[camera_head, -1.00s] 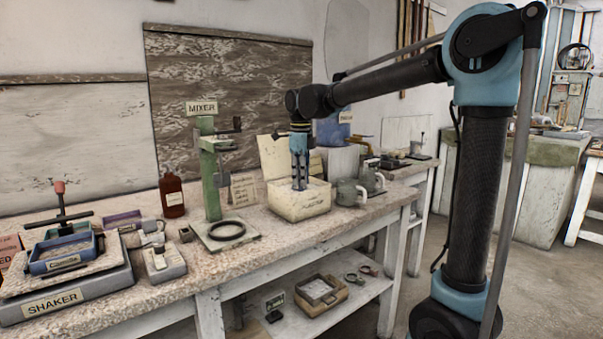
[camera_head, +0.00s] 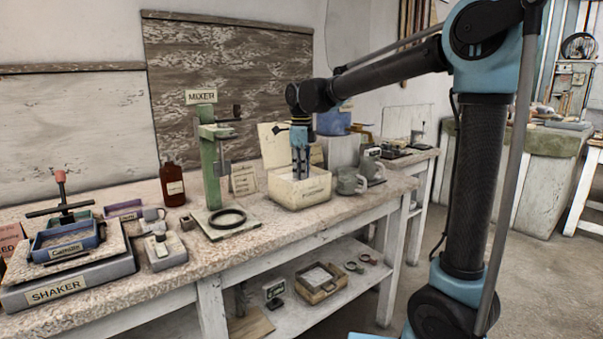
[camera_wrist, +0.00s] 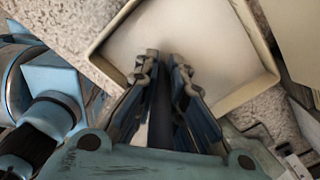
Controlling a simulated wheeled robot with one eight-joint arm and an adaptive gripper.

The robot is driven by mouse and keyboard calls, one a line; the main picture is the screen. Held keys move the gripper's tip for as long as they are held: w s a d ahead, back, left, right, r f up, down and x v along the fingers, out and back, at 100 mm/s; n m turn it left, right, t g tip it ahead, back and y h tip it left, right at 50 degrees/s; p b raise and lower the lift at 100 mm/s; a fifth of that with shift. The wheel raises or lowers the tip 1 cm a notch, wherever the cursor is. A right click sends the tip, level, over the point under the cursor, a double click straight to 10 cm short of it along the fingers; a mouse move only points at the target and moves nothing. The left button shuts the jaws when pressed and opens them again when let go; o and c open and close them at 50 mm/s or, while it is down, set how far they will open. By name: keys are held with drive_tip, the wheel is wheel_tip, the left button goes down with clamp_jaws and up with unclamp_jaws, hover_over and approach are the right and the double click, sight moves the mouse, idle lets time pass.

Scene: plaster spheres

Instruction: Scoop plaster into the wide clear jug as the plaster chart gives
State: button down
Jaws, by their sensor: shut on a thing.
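The plaster bin (camera_head: 300,198), a cream open box with a partly readable label, stands on the bench. My gripper (camera_head: 300,175) points down over its opening. In the wrist view my gripper (camera_wrist: 165,75) is shut on a dark narrow thing (camera_wrist: 160,115), mostly hidden between the fingers; I cannot tell its full shape. Pale plaster (camera_wrist: 185,30) fills the view inside the bin rim. A written card (camera_head: 243,180) stands left of the bin, too small to read.
The green mixer stand (camera_head: 211,175) with a black ring (camera_head: 227,219) is left of the bin. A brown bottle (camera_head: 173,186) stands behind, and the shaker (camera_head: 70,282) is far left. A lower shelf (camera_head: 300,310) holds a tray. The front bench strip is clear.

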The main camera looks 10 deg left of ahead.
drive_tip(key=shift+r, duration=5)
